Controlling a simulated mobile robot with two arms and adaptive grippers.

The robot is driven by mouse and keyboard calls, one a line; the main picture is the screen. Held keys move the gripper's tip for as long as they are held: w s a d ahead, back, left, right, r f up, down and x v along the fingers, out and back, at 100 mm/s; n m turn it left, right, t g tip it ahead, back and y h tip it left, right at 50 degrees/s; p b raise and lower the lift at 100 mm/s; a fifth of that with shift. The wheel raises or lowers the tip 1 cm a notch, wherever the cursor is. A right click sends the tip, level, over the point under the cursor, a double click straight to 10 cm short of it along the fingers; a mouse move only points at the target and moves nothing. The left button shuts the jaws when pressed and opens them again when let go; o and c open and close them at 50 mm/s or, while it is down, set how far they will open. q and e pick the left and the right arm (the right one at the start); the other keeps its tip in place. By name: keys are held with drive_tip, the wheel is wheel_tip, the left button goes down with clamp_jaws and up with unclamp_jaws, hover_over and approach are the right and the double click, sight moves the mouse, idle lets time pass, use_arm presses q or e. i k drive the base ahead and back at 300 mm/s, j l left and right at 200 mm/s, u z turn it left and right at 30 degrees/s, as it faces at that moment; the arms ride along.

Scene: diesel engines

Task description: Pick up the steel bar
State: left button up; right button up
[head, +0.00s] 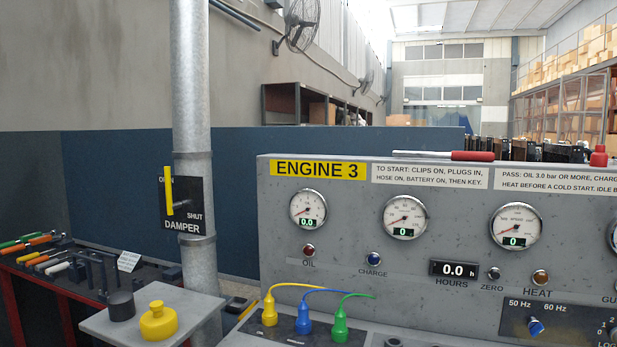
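No item is clearly marked as the steel bar in the head view. A rod with a red handle (472,156) and a thin pale metal shaft (420,154) lies flat along the top edge of the grey engine panel (330,240). Whether it is the steel bar, I cannot tell. Several hand tools (45,257) with green, orange, yellow and white grips lie on the dark bench (85,275) at the left, with dark metal pieces beside them. Neither of my grippers is in view.
A vertical pipe (190,90) with a yellow damper lever (168,190) stands between bench and panel. A grey stand (190,310) holds a yellow cap (158,320) and black cylinder (121,306). Yellow, blue and green plugs (304,319) with wires stand before the panel.

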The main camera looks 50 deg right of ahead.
sight(487, 157)
drive_tip(key=z, duration=2.2)
